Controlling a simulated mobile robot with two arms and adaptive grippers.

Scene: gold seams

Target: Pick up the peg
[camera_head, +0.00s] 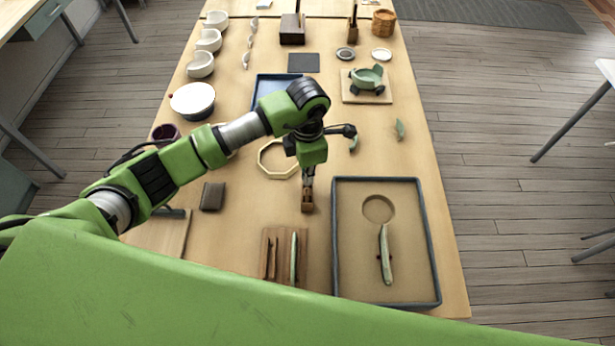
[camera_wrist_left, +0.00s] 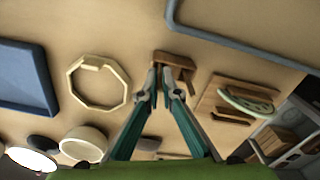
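A small brown wooden piece (camera_head: 307,206) stands on the table below my left gripper (camera_head: 308,182); I take it to be the peg or its holder, but cannot tell which. In the left wrist view the wooden piece (camera_wrist_left: 176,58) is right at the fingertips of my left gripper (camera_wrist_left: 162,76). The fingers point down at it and their tips are a narrow gap apart. Whether they grip it is too small to tell. My right gripper is not in view.
A blue-rimmed tray (camera_head: 335,240) with a long pale tool (camera_head: 385,255) lies right. A wooden rack (camera_head: 284,236) with slim tools is nearer me. An octagonal frame (camera_head: 262,160) and blue tray (camera_head: 262,84) lie behind. A dark brown block (camera_head: 212,196) lies left.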

